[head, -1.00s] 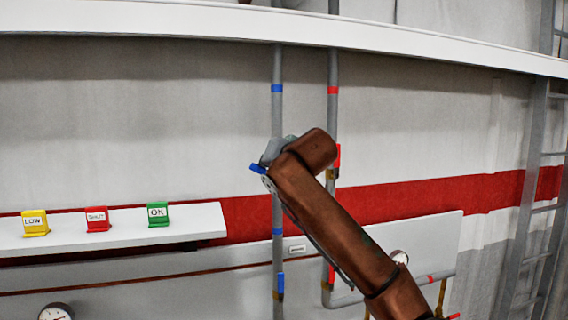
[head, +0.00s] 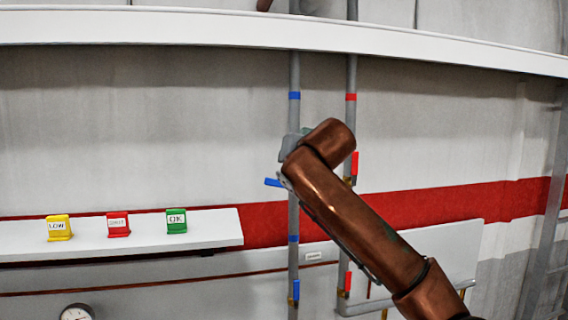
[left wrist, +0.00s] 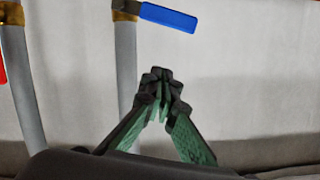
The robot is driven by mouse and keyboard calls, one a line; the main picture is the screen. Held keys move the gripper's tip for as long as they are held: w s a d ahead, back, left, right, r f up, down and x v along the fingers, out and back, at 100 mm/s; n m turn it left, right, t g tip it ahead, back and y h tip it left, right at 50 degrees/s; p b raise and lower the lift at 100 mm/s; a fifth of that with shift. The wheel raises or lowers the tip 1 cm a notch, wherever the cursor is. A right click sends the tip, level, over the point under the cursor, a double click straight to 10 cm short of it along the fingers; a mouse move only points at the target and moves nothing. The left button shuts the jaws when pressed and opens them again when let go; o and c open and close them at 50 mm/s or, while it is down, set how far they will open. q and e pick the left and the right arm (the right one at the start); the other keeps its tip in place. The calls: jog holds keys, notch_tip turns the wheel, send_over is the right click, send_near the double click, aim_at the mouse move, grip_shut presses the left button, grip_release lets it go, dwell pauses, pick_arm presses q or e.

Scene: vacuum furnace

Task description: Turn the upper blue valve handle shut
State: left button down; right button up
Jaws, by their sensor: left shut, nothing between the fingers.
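The upper blue valve handle (head: 273,182) sticks out to the left of the grey pipe with blue bands (head: 294,118), nearly level and across it. In the left wrist view this blue handle (left wrist: 168,17) runs right from a brass valve (left wrist: 126,10) at the top. In the head view my left gripper (head: 289,147) is just above the handle, mostly hidden by my own wrist. The valve body is largely hidden there. My right gripper is out of view.
A second pipe with red bands (head: 351,80) and a red handle (head: 355,164) stands close on the right. A lower blue handle (head: 297,290) hangs along the blue-banded pipe. A white shelf (head: 215,232) with yellow, red and green signs is at left. A white beam (head: 180,25) crosses above.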

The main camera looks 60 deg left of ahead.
pick_arm(q)
jog(key=b+v, duration=0.2)
jog(key=v, duration=0.6)
jog(key=shift+d+f, duration=0.15)
jog(key=shift+d, duration=0.15)
jog(key=shift+s+a, duration=0.1)
